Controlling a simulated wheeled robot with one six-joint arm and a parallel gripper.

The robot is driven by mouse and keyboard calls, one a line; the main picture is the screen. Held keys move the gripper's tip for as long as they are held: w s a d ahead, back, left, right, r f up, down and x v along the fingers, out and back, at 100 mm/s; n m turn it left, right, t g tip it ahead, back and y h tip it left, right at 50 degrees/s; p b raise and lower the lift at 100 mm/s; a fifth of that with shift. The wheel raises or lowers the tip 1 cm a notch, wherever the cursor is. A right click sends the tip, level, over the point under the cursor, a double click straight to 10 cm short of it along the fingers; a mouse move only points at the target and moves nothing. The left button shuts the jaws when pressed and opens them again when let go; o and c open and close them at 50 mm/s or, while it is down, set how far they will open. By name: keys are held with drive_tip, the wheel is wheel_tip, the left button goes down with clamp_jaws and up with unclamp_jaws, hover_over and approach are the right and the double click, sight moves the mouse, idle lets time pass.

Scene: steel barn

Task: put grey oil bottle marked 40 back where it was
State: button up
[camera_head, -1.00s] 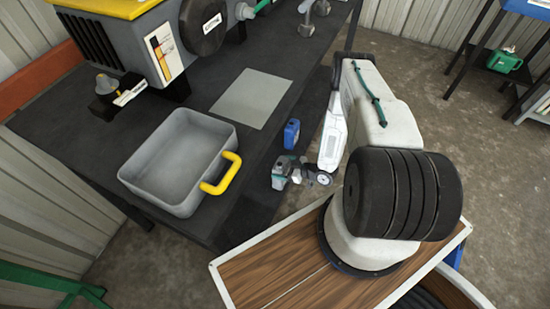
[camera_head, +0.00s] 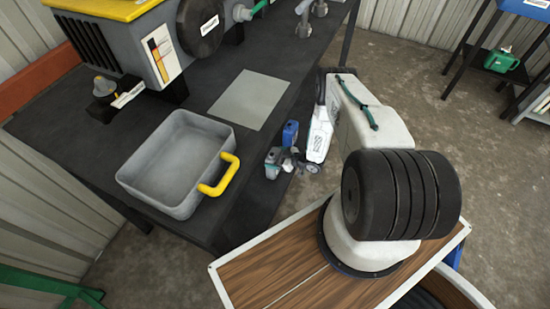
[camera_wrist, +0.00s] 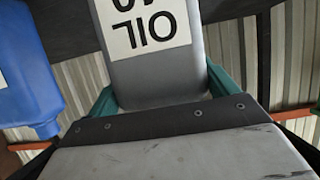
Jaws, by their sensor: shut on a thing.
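The grey oil bottle (camera_wrist: 165,75) is held between the teal fingers of my gripper (camera_wrist: 160,95) in the wrist view. Its white label reads OIL and part of a number, upside down in that picture. In the head view my gripper (camera_head: 278,160) is low beside the front edge of the dark bench, and the bottle is hard to make out there. A blue bottle (camera_head: 290,133) stands close by my gripper; it also shows at the left of the wrist view (camera_wrist: 25,75), apart from the grey bottle. The surface beneath the grey bottle is mostly hidden.
The dark bench (camera_head: 70,135) carries a grey tray (camera_head: 152,195) with a yellow handle, a grey sheet (camera_head: 248,99) and a large grey machine (camera_head: 125,50). The bench top overhangs near my arm. A green can (camera_head: 502,61) stands on a rack at the right.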

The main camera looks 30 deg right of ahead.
drive_tip(key=shift+f, duration=0.1)
drive_tip(key=o, duration=1.7)
drive_tip(key=v, duration=1.2)
